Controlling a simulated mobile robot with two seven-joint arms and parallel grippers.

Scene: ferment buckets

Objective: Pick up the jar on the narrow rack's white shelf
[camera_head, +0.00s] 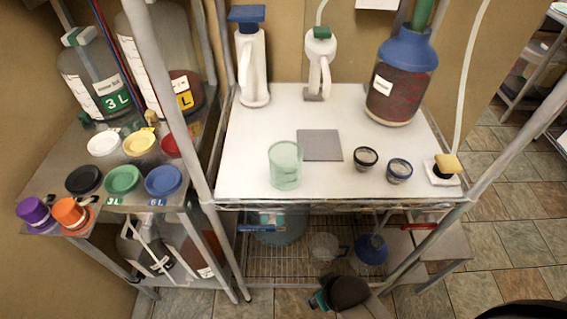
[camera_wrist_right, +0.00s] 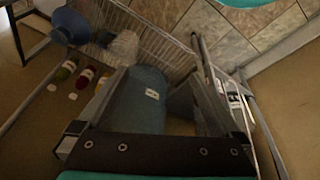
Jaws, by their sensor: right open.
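A pale green translucent jar (camera_head: 286,168) stands upright on the narrow rack's white shelf (camera_head: 240,170), near its front left. A large jar with a blue top and dark red contents (camera_head: 400,85) stands at the shelf's back right. My right gripper shows in the right wrist view (camera_wrist_right: 160,82), open, its dark fingers apart. A blue-grey vessel with a white label (camera_wrist_right: 140,98) appears between and beyond the fingers; I cannot tell how far away. No jar from the white shelf is seen in the grip. My left gripper is not in view.
A grey square mat (camera_head: 320,145) and two small dark cups (camera_head: 366,158) lie on the white shelf. A white spray-like bottle (camera_head: 322,62) stands behind. Rack posts flank the shelf. A wire shelf (camera_head: 262,262) lies below. Coloured lids (camera_head: 122,180) cover the left bench.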

